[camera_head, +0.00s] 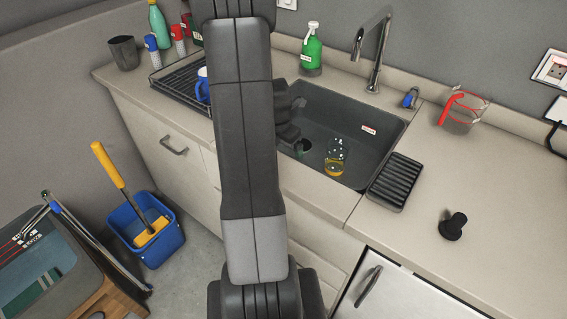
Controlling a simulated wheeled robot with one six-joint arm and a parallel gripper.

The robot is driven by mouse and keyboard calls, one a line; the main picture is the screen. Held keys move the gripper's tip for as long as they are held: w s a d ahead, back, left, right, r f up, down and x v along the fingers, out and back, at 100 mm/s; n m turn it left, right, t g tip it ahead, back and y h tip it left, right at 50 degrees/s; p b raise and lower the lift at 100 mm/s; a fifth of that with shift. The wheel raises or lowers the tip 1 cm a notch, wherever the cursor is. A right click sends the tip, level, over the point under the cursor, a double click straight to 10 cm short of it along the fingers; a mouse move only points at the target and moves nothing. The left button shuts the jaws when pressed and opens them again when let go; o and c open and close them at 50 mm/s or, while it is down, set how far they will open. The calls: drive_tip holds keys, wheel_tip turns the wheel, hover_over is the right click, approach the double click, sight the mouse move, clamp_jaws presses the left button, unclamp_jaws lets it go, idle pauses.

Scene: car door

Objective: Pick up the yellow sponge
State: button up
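No yellow sponge can be clearly made out. In the sink (357,117) stands a clear glass or bottle (337,157) with yellow at its bottom; I cannot tell whether that is liquid or something else. My arm runs up the middle of the view and hides part of the counter and the sink's left side. A dark part of my wrist or gripper (289,118) shows just right of the arm, over the sink's left part. Its fingertips cannot be made out, nor whether it holds anything.
A tall faucet (374,50) and a green spray bottle (311,48) stand behind the sink. A black ridged tray (396,181) is at its right. A measuring jug (462,112) and black knob-like object (453,226) are on the right counter. A blue bucket (150,257) holds a yellow-handled tool.

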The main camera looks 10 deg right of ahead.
drive_tip(key=f, duration=0.4)
drive_tip(key=shift+w+f, duration=0.35)
drive_tip(key=shift+f, duration=0.05)
drive_tip(key=shift+c, duration=0.5)
drive_tip(key=c, duration=1)
